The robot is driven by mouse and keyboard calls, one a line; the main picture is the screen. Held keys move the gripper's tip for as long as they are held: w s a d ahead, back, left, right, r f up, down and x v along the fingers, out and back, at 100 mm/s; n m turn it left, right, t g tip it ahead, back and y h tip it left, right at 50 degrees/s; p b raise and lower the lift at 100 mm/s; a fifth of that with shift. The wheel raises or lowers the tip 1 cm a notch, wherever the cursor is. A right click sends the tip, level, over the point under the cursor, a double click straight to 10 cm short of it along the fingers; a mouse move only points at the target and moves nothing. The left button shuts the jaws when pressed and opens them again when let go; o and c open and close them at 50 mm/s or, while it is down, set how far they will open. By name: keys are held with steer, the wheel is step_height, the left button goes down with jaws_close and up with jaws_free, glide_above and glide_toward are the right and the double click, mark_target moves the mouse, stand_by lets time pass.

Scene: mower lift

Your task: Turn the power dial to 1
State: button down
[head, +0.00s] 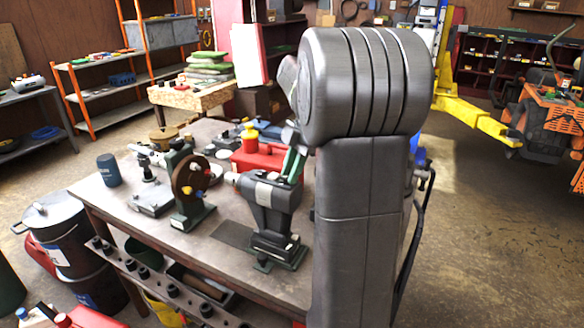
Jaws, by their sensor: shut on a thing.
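My grey arm (362,190) fills the middle right of the head view, close to the camera. My gripper cannot be made out and seems hidden behind the arm, so its hold on anything does not show. I cannot pick out the power dial or its marks. A yellow lift (470,115) stands behind the arm to the right. An orange mower (556,125) is at the right edge, beside the lift's yellow arm.
Open floor (490,240) lies at the right.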

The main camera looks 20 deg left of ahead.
steer(key=n, duration=0.1)
steer(key=n+h, duration=0.1)
steer(key=n, duration=0.1)
steer(key=n+g+p, duration=0.1)
steer(key=shift+w+a+r+h, duration=0.1)
steer(key=shift+a+h, duration=0.15)
steer(key=shift+h, duration=0.05)
steer(key=shift+n+h+p, duration=0.35)
steer(key=shift+n+h, duration=0.15)
steer(key=shift+n, duration=1.2)
